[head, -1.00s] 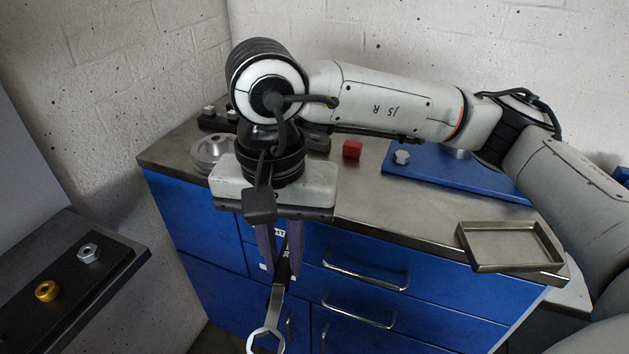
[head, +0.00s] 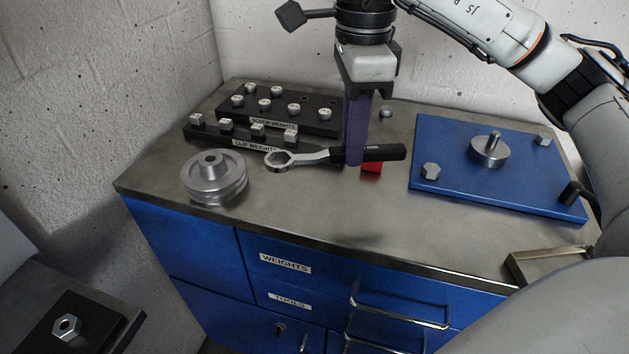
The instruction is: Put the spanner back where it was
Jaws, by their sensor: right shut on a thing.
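My right gripper (head: 354,158) points down over the workbench top and is shut on the spanner (head: 310,156). The spanner lies roughly level across the jaws, with its ring end to the left and its black handle to the right. It appears to be above the bench surface; the exact gap is hard to tell. The cabinet front below carries a WEIGHTS label (head: 285,263) and a TOOLS label (head: 290,301), and the drawers look shut. My left gripper is not in view.
A metal rotor (head: 215,176) stands at the left of the bench. Behind are the clip weights rack (head: 219,138) and screw weights rack (head: 318,126). A red block (head: 371,167) is partly hidden by the spanner. A blue plate (head: 465,190) and metal tray (head: 520,268) are right.

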